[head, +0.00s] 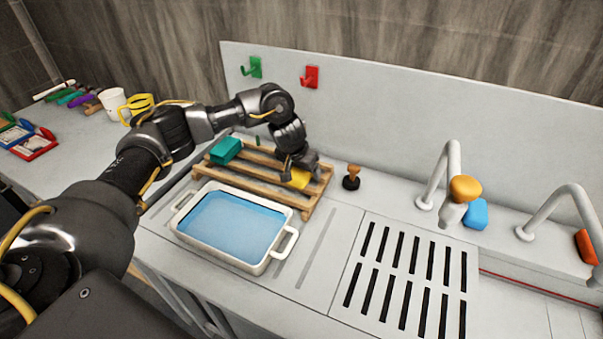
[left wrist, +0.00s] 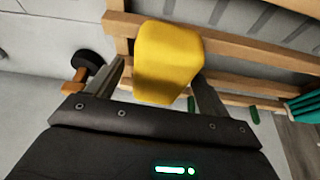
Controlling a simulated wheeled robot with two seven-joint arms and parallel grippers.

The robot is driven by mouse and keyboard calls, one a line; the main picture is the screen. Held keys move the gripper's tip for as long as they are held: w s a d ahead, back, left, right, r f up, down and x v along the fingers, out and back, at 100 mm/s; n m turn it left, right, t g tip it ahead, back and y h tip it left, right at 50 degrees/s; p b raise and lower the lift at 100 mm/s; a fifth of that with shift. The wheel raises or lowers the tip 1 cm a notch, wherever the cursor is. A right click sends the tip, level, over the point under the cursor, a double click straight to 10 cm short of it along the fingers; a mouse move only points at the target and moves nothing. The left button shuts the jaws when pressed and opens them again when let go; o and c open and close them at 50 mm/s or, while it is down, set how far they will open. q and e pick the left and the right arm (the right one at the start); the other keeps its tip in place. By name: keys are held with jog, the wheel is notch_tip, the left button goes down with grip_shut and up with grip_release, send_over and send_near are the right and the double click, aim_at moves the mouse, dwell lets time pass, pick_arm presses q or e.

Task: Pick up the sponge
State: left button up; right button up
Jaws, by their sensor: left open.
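A yellow sponge (head: 297,179) lies on the right part of a wooden slatted rack (head: 314,196). In the left wrist view the yellow sponge (left wrist: 168,58) sits between the two fingers of my left gripper (left wrist: 163,82), above the rack's slats (left wrist: 240,48). My left gripper (head: 299,168) is open, reaching down around the sponge from above; whether a finger touches it I cannot tell. A teal block (head: 226,150) lies on the rack's left end; it shows partly in the left wrist view (left wrist: 307,107). My right gripper is not in view.
A white tray (head: 283,250) of blue water stands in front of the rack. A wooden-handled black stopper (head: 351,178) stands to its right. Farther right are a slotted drain (head: 410,275), a faucet (head: 452,165) and a blue block (head: 475,213). Mugs (head: 113,103) stand at the left.

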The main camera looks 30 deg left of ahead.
pick_arm(q)
jog(key=shift+f+p, duration=0.25)
jog(key=shift+p, duration=0.15)
dwell(0.4)
jog(key=c, duration=1.1)
jog(key=shift+o, duration=0.2)
jog(key=shift+r+b, duration=0.1)
jog(key=shift+b, duration=0.4)
notch_tip(320, 180, up, 4)
jog(key=shift+s+r+b, duration=0.1)
jog(key=shift+r+b, duration=0.05)
jog(key=shift+b, duration=0.25)
jog(key=s+r, duration=0.2)
jog(key=s+r+p, duration=0.1)
jog(key=s+r, duration=0.1)
jog(key=r, duration=0.1)
jog(key=shift+s+a+r+p, duration=0.15)
jog(key=shift+s+r+p, duration=0.1)
jog(key=shift+p, duration=0.05)
jog(key=s+r, duration=0.3)
jog(key=s, duration=0.6)
jog(key=shift+s+a+r+b, duration=0.15)
jog(key=shift+r+b, duration=0.15)
